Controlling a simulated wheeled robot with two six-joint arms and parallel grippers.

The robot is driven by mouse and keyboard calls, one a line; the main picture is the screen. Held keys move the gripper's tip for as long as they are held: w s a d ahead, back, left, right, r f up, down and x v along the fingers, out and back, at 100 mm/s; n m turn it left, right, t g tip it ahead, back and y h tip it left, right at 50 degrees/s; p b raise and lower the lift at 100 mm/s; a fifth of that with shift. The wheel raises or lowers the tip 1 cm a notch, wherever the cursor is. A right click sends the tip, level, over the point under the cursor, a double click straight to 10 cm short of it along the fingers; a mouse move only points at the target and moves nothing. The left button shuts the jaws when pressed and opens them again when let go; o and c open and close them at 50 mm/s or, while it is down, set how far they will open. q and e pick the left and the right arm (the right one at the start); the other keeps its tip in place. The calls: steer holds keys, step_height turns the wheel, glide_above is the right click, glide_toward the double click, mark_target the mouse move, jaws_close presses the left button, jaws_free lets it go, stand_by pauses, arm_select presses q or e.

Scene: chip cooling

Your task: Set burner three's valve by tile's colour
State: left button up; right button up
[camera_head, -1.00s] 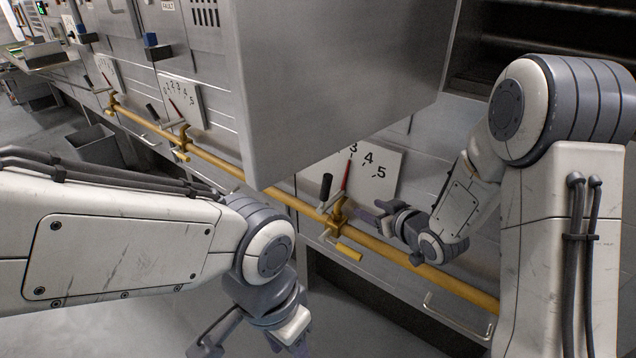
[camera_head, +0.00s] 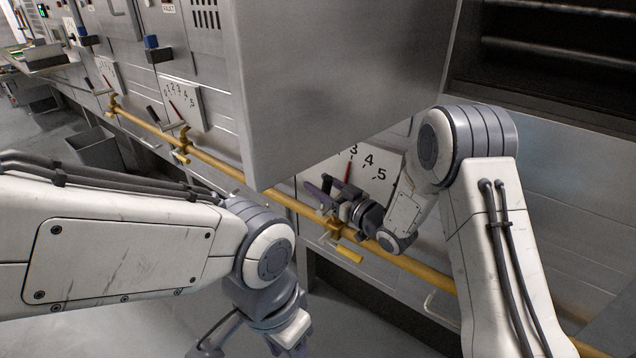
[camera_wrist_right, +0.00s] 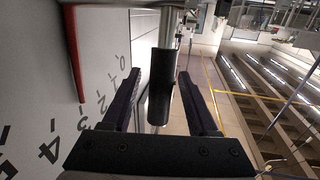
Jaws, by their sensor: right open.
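The nearest burner valve has a white dial plate (camera_head: 362,172) with 3, 4 and 5 readable; its red pointer (camera_head: 347,172) stands near the 3. My right gripper (camera_head: 326,192) is at this valve, in front of the dial. In the right wrist view its two dark fingers (camera_wrist_right: 160,105) are open, with the black valve handle (camera_wrist_right: 160,88) between them and gaps on both sides. The pointer also shows there (camera_wrist_right: 74,55). My left gripper (camera_head: 250,342) is low at the bottom edge, partly cut off. I cannot make out a coloured tile.
A yellow pipe (camera_head: 240,177) runs along the fronts, with a yellow lever (camera_head: 349,253) below the valve. A large steel hood (camera_head: 335,80) overhangs the dial and hides its upper left. Another dial (camera_head: 182,100) stands farther left. A grey bin (camera_head: 95,148) stands on the floor.

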steer(key=shift+w+a, duration=0.5)
jaws_close()
stand_by(1.2)
